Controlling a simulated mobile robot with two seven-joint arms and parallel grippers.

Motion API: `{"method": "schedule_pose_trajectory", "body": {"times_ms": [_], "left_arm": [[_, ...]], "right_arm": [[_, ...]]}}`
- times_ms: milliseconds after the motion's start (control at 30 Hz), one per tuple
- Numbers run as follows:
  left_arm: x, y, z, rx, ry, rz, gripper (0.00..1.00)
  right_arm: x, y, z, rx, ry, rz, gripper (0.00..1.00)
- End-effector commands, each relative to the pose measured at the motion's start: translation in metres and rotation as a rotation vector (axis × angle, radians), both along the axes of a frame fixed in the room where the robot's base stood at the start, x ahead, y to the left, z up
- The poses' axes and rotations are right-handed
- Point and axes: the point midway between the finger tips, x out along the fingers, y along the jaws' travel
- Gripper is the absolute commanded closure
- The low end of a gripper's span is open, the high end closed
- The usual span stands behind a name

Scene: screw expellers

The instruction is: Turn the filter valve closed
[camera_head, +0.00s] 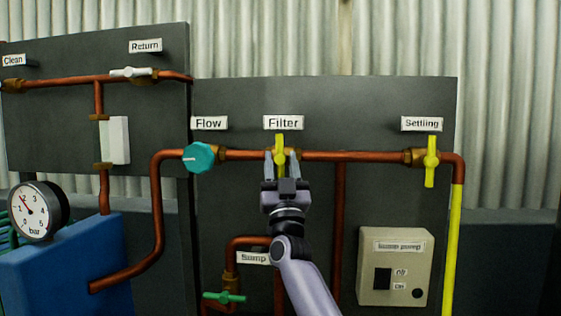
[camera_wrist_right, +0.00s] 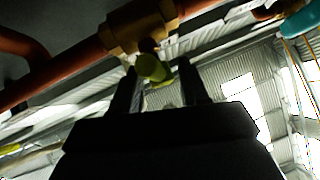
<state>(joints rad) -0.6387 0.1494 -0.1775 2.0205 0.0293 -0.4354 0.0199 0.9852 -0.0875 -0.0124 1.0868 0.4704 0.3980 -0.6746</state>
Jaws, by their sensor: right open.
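The filter valve has a yellow lever handle (camera_head: 280,145) under the "Filter" label (camera_head: 283,122) on the dark panel. The handle stands upright, across the horizontal copper pipe. My right gripper (camera_head: 282,157) is at the valve, with its open fingers on either side of the handle. In the right wrist view the yellow handle (camera_wrist_right: 154,69) shows end-on between the two fingers (camera_wrist_right: 158,90), below the brass valve body (camera_wrist_right: 138,27). I cannot tell whether a finger touches the handle. The gripper hides the handle's lower part in the head view. My left gripper is not in view.
A teal "Flow" knob (camera_head: 199,157) is to the left on the same pipe. A yellow "Settling" lever (camera_head: 430,161) stands upright to the right. A green sump handle (camera_head: 224,297) and a beige switch box (camera_head: 396,267) are lower. A pressure gauge (camera_head: 38,211) is far left.

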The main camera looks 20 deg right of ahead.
Motion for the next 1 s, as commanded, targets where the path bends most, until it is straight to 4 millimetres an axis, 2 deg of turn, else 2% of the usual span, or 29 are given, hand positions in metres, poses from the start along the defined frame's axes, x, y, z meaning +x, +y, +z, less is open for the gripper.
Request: {"method": "schedule_pose_trajectory", "body": {"times_ms": [200, 467, 800, 833, 867, 1000], "left_arm": [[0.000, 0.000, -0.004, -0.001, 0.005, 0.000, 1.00], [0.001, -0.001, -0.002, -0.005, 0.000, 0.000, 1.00], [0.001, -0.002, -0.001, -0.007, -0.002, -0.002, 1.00], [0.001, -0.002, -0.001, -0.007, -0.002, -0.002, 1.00], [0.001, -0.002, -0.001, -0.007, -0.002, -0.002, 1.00], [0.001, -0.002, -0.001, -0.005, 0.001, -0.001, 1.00]], "right_arm": [[-0.019, 0.005, -0.025, 0.002, 0.004, 0.002, 0.55], [-0.036, 0.009, -0.042, 0.001, 0.003, 0.001, 0.55], [-0.038, 0.009, -0.044, 0.001, 0.002, 0.001, 0.55], [-0.038, 0.009, -0.044, 0.001, 0.002, 0.001, 0.61], [-0.039, 0.009, -0.044, 0.000, 0.001, -0.001, 0.61], [-0.046, 0.006, -0.029, -0.058, -0.038, -0.041, 0.61]]}}
